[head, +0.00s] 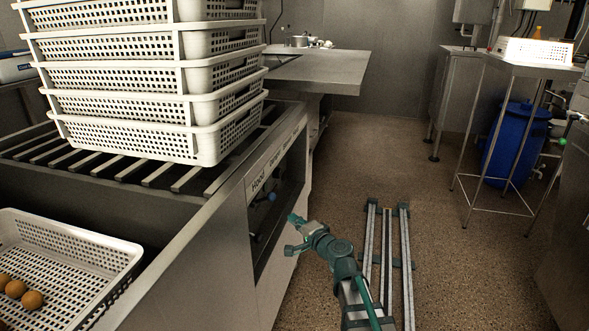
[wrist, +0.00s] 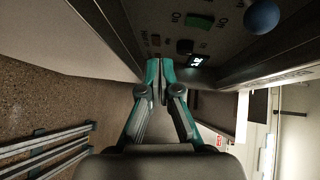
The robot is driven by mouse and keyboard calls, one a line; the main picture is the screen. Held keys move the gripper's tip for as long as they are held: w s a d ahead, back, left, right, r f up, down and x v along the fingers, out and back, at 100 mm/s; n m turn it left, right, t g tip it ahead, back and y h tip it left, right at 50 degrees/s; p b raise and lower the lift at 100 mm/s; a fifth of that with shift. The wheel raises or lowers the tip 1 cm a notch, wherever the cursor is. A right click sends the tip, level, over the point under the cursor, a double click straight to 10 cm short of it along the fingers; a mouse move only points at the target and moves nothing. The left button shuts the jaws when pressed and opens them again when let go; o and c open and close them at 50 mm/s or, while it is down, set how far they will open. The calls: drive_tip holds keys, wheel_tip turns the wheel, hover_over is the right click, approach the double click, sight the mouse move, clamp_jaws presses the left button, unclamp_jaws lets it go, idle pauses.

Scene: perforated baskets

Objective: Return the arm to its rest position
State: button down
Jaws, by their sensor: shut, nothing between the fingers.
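My gripper (wrist: 157,82) is shut and empty in the wrist view, its teal fingertips together in front of the control panel (wrist: 180,35). In the head view my gripper (head: 291,232) is at the end of the arm, close to the front of the steel counter (head: 213,240). I cannot tell whether the fingertips touch the panel. The panel in the wrist view has a blue knob (wrist: 262,16), a green switch (wrist: 200,20), a dark knob (wrist: 184,46) and a small lit display (wrist: 196,61).
White perforated baskets (head: 125,142) stand stacked on the slatted counter top. Another basket (head: 105,250) at the lower left holds several brown round items (head: 15,288). A steel table (head: 330,70) stands behind; a blue barrel (head: 515,142) is at the right. Floor (head: 465,250) right of my rail is clear.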

drive_tip(key=s+a+f+n+g, duration=0.1)
drive_tip(key=s+f+n+g, duration=0.25)
drive_tip(key=s+f, duration=0.4)
drive_tip(key=s+a+f+n+g, duration=0.1)
drive_tip(key=s+f+n+g, duration=0.3)
drive_tip(key=f, duration=0.6)
drive_tip(key=s+d+f+n+g+h, duration=0.1)
drive_tip(key=s+d+f+g, duration=0.3)
drive_tip(key=s, duration=0.3)
drive_tip(key=s+d+f+n+g+h, duration=0.1)
drive_tip(key=s+d+f+g+h, duration=0.15)
drive_tip(key=s+f, duration=0.4)
drive_tip(key=s+d+f+g+h, duration=0.15)
drive_tip(key=s+f+g, duration=0.25)
drive_tip(key=s, duration=0.5)
drive_tip(key=s+d+r+g+h+p, duration=0.2)
drive_tip(key=s+d+r+g+h, duration=0.15)
drive_tip(key=s+d+g, duration=0.6)
drive_tip(key=s+r+t+p, duration=0.6)
drive_tip(key=s+r+p, duration=0.5)
drive_tip(key=p, duration=2.2)
wheel_tip(320, 180, up, 2)
drive_tip(key=shift+s+r+n, duration=0.15)
drive_tip(key=shift+s+n, duration=0.1)
drive_tip(key=shift+n, duration=0.2)
